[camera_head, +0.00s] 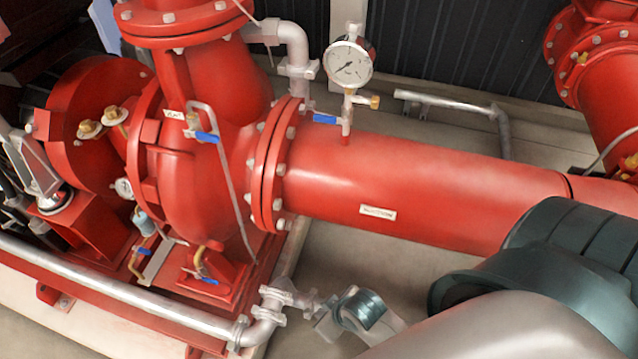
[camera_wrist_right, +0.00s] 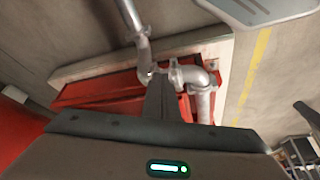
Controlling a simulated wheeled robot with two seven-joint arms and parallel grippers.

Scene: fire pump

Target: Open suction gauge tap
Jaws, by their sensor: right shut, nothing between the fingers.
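The suction gauge (camera_head: 348,62) is a round white dial above the red suction pipe (camera_head: 450,185). Its tap has a blue lever (camera_head: 325,118) pointing left, sideways across the short upright stem (camera_head: 347,118). A small brass fitting sits on the right of the stem. My right arm comes in from the lower right in the head view, its wrist low in front of the pipe and well away from the tap. In the right wrist view my right gripper (camera_wrist_right: 162,78) is dark, shut and empty, above grey pipework. My left gripper is not in view.
A second blue lever (camera_head: 207,138) hangs on the pump casing at the left. Grey elbow piping (camera_head: 268,318) lies near my right wrist and also shows in the right wrist view (camera_wrist_right: 195,76). Another red flanged pipe (camera_head: 608,75) stands at the upper right.

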